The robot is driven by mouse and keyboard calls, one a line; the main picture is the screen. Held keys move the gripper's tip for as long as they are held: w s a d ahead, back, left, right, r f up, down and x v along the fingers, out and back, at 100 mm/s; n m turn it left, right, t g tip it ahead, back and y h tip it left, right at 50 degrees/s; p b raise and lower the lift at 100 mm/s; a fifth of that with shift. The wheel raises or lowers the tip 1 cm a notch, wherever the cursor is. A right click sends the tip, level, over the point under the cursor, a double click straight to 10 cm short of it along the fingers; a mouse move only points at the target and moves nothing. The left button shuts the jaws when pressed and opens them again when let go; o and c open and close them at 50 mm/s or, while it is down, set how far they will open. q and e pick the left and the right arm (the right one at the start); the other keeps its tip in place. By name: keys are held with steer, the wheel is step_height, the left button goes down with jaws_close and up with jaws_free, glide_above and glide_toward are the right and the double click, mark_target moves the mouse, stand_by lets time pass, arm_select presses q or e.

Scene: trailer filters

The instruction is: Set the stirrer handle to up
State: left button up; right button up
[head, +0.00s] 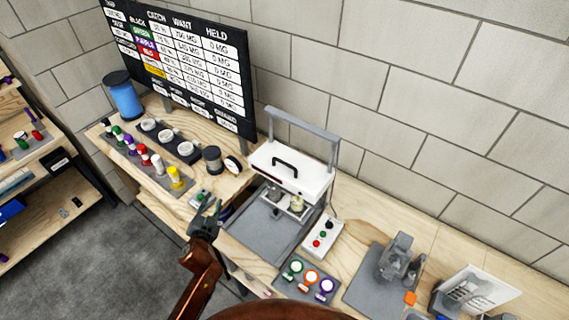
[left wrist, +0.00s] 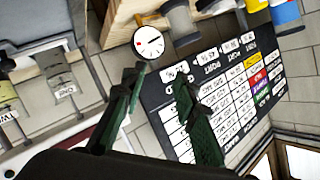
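The stirrer appears to be the white box-shaped unit (head: 291,170) in the middle of the bench. A small black handle (head: 285,162) sits on its front face, and a grey U-shaped bar (head: 302,122) stands up above it. I cannot tell which of these is the stirrer handle. Jars (head: 298,202) stand below the white unit. My left gripper (head: 208,208) is in front and to the left of the unit, apart from it. In the left wrist view its two green-black fingers (left wrist: 160,78) are spread with nothing between them. My right gripper is not in view.
A grey tray (head: 262,232) lies before the unit, with a button box (head: 321,238) at its right. Coloured bottles (head: 150,160) stand left, below a black price board (head: 190,62). A round dial (left wrist: 148,42) shows near the fingers. A grey device (head: 398,256) stands right.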

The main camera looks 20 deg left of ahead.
arm_select(q)
steer(key=w+d+r+m+t+h, duration=0.45)
steer(key=w+r, duration=0.25)
steer(key=r, duration=0.4)
steer(key=m+g+h, duration=0.7)
steer(key=m+h, duration=0.4)
steer(key=m, duration=0.6)
glide_toward(284, 162)
steer(key=x, duration=0.3)
steer(key=shift+n+y, duration=0.25)
steer(key=x, duration=0.7)
steer(key=shift+d+f+p, duration=0.1)
steer(key=shift+f+p, duration=0.2)
steer(key=shift+p, duration=0.1)
jaws_close()
